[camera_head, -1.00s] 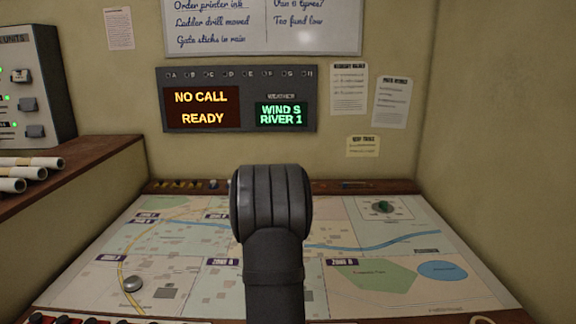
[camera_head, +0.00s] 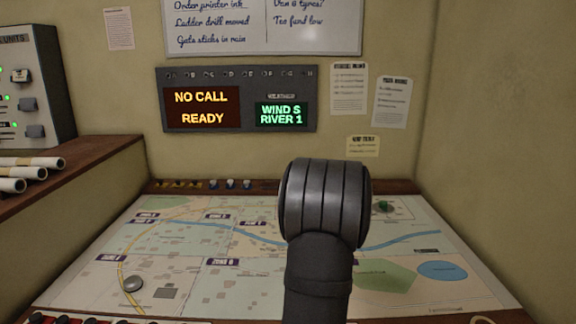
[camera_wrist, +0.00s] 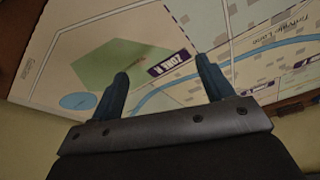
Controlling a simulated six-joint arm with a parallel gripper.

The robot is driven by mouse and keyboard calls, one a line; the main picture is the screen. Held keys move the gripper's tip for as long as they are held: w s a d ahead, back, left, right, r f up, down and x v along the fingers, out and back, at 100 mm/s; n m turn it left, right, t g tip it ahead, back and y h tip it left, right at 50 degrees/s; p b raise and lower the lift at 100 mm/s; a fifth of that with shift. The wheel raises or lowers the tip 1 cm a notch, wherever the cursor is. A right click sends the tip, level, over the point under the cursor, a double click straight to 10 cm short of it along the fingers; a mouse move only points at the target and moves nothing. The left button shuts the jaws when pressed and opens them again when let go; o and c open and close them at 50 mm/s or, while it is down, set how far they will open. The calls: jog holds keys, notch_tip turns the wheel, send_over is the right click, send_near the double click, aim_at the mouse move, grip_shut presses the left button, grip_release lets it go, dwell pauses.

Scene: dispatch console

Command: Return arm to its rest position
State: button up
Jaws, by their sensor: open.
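In the head view my arm rises from the bottom edge, right of centre, in front of the map table (camera_head: 190,270); its rounded dark joint hides part of the map's right half. My gripper is hidden behind it there. In the wrist view my gripper (camera_wrist: 163,82) shows two dark fingers spread wide apart, with nothing between them but the map surface below. The green patch and the blue lake of the map lie by its left finger, and a zone label lies between the fingers.
A display panel (camera_head: 240,99) on the back wall reads NO CALL, READY and WIND S RIVER 1. A silver dome (camera_head: 133,284) sits on the map's left. A green knob (camera_head: 382,206) is at the back right. Rolled papers (camera_head: 28,174) lie on the left shelf. The map's left half is clear.

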jog(key=s+d+m, duration=0.1)
jog(key=s+d, duration=0.2)
jog(key=d, duration=0.3)
jog(key=shift+s+d, duration=0.15)
jog(key=shift+s, duration=0.05)
jog(key=w+a+n, duration=0.1)
jog(key=w+a, duration=0.3)
jog(key=a, duration=0.6)
jog(key=w+a+n, duration=0.2)
jog(key=w+a, duration=0.1)
jog(key=a, duration=0.6)
jog(key=shift+w+a+n+y, duration=0.3)
jog(key=shift+w+a+y, duration=0.05)
jog(key=shift+a+y, duration=0.05)
